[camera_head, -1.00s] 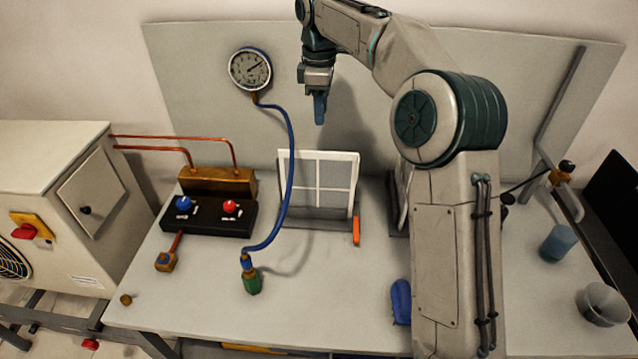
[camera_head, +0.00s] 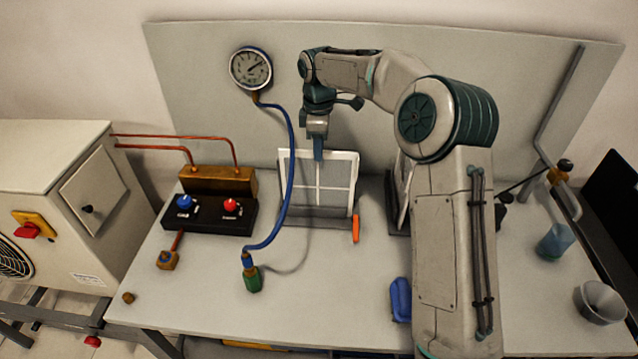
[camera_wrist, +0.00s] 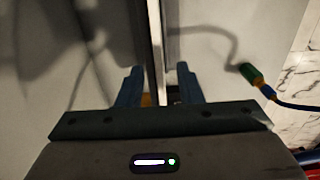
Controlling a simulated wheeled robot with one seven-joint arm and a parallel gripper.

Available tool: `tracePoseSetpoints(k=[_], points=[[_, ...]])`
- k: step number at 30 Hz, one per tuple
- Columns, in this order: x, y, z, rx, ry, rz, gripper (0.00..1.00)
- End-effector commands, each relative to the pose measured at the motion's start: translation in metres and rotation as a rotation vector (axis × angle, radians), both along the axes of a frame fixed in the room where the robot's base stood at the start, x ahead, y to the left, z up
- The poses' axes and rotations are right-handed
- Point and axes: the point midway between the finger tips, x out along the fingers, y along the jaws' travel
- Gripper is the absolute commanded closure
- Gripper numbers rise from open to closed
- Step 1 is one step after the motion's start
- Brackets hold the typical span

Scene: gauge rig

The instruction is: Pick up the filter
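The filter (camera_head: 337,198), a flat panel with a white frame and a grey grid, stands upright in a dark base on the bench in the head view. In the wrist view the filter (camera_wrist: 155,45) shows edge-on as a thin strip. My gripper (camera_head: 318,156) is over the filter's top edge, pointing down. In the wrist view my gripper (camera_wrist: 159,86) has its two blue fingers apart, one on each side of the strip. I cannot tell any contact. A second similar panel (camera_head: 402,190) stands to the right, partly hidden by my arm.
A blue hose (camera_head: 289,175) runs from the gauge (camera_head: 250,68) down to a green-ended fitting (camera_head: 252,279) left of the filter. A valve block (camera_head: 208,217) stands further left. A blue object (camera_head: 400,299) lies in front. The back panel (camera_head: 200,75) rises behind.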

Motion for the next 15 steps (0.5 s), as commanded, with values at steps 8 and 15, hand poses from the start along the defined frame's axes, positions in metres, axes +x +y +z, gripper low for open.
tracePoseSetpoints(k=[8,15], points=[[0.000,0.000,-0.023,0.001,0.000,0.000,0.67],[0.000,0.000,-0.023,0.001,0.000,0.000,0.87]])
